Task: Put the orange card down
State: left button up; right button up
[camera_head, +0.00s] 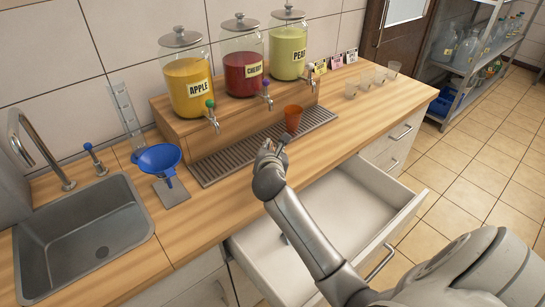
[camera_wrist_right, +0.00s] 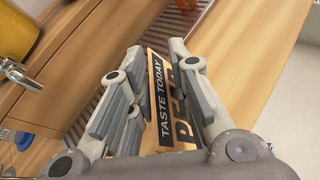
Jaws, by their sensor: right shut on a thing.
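In the head view my right gripper (camera_head: 274,148) is over the counter's front part, just in front of the drip tray (camera_head: 215,170). The card cannot be made out clearly there. My left gripper is not in view.
An orange cup-like thing (camera_head: 293,119) is just beyond my gripper. Behind are three juice jars (camera_head: 240,75) with taps. Small cards (camera_head: 337,61) and clear cups (camera_head: 366,78) stand at right. A drawer (camera_head: 345,210) is open below. A funnel (camera_head: 159,157) and sink (camera_head: 85,235) are left.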

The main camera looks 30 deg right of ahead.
jog(key=shift+w+d+f, duration=0.3)
jog(key=shift+f, duration=0.15)
notch_tip(320, 180, down, 2)
jog(key=shift+f+p, duration=0.1)
jog(key=shift+p, duration=0.35)
jog(key=shift+f, duration=0.55)
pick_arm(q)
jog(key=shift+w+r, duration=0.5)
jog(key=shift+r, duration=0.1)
pick_arm(e)
jog(key=shift+f, duration=0.2)
jog(key=o, duration=0.7)
jog(key=shift+c, duration=0.2)
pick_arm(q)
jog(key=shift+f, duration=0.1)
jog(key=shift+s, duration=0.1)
pick_arm(e)
jog(key=shift+r, duration=0.15)
